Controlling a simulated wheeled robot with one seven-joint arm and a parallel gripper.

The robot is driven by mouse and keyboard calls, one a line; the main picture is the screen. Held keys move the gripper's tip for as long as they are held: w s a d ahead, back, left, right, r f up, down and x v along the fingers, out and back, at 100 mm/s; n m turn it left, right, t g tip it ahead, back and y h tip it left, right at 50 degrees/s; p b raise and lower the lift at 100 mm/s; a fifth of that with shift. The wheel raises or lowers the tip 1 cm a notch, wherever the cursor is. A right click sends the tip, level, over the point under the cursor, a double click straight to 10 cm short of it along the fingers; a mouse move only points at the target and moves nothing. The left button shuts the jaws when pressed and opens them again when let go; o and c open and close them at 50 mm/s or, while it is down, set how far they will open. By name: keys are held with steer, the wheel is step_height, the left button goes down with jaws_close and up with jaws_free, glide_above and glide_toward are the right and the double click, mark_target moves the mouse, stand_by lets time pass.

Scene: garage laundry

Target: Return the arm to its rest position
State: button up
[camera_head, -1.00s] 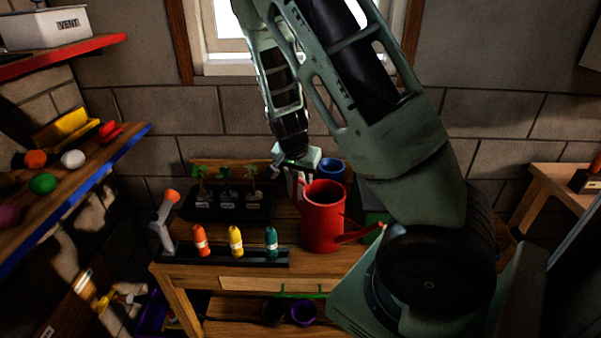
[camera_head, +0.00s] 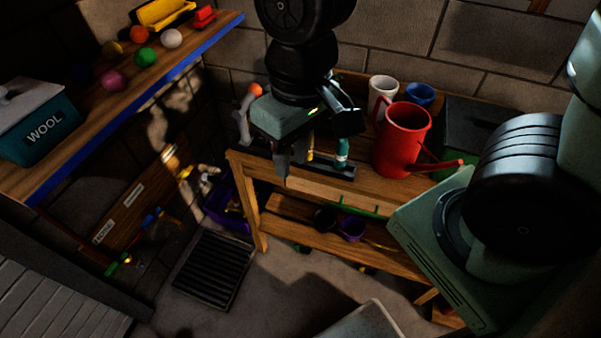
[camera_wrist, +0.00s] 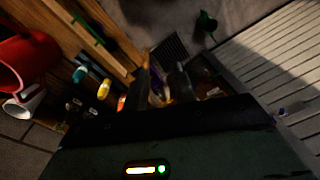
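My gripper (camera_head: 292,163) hangs in the upper middle of the head view, fingers pointing down, in front of the wooden potting bench (camera_head: 385,185). It covers part of the bench's left side and some of the bottles there. In the wrist view, my gripper's two dark fingers (camera_wrist: 160,80) stand apart with a gap between them, and nothing shows held. The red watering can (camera_head: 402,140) stands on the bench to the right of my gripper, apart from it. A teal bottle (camera_head: 342,152) shows just beside the gripper.
A blue-edged shelf (camera_head: 190,62) with balls and a teal WOOL box (camera_head: 45,125) is at left. A white cup (camera_head: 383,88) and a blue pot (camera_head: 420,95) stand behind the can. A black floor grate (camera_head: 215,270) lies below; floor (camera_head: 290,290) around it is mostly clear.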

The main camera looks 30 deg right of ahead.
steer(key=s+a+r+n, duration=0.1)
steer(key=s+a+n, duration=0.1)
steer(key=s+n, duration=0.2)
steer(key=shift+s+r+h, duration=0.25)
steer(key=shift+s+h, duration=0.05)
steer(key=shift+s, duration=0.45)
steer(key=shift+f, duration=0.1)
step_height(320, 180, down, 3)
steer(key=b, duration=0.3)
steer(key=shift+f, duration=0.15)
